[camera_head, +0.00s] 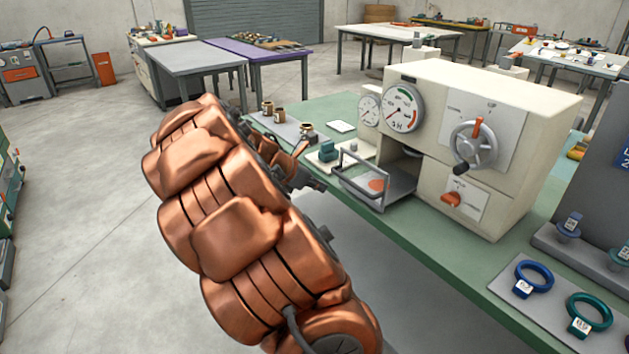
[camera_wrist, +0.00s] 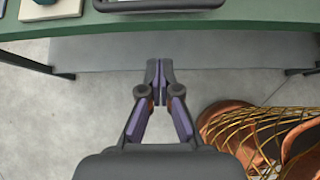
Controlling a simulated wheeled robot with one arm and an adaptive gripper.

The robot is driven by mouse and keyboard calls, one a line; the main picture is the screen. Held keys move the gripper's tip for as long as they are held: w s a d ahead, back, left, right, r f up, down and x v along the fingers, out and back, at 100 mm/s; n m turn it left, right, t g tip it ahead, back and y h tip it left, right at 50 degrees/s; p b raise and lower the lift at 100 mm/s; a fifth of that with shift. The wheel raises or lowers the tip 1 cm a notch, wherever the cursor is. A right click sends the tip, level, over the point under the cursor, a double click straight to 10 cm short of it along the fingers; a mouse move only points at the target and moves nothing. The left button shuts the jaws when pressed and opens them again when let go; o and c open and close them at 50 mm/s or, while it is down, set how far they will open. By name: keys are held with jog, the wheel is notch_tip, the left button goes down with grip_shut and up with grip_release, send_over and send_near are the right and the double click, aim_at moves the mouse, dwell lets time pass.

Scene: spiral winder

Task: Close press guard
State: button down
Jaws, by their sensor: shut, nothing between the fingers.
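The press (camera_head: 480,130) is a cream box with dials, a handwheel and an orange-red knob, standing on a green bench. A grey tray-like part with a raised bar handle (camera_head: 362,167), which looks like the guard, sticks out from its front below a dark opening (camera_head: 402,158). A reddish disc (camera_head: 376,184) lies on it. My gripper (camera_head: 318,185) is shut and empty, in front of the bench edge, left of the handle and apart from it. In the wrist view my gripper (camera_wrist: 160,75) points at the bench edge; a dark bar of the guard (camera_wrist: 160,5) shows at the top.
The green bench (camera_head: 425,235) runs along the press. Small brass parts (camera_head: 268,108) and a teal block on a pale base (camera_head: 327,152) stand left of the guard. Blue (camera_head: 534,277) and green (camera_head: 590,311) rings lie at the right. The floor before the bench is clear.

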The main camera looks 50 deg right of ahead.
jog(key=s+d+f+p, duration=0.1)
jog(key=s+d+f, duration=0.1)
jog(key=d, duration=0.5)
jog(key=shift+s+d+f, duration=0.15)
jog(key=shift+d+f, duration=0.25)
jog(key=shift+f, duration=0.05)
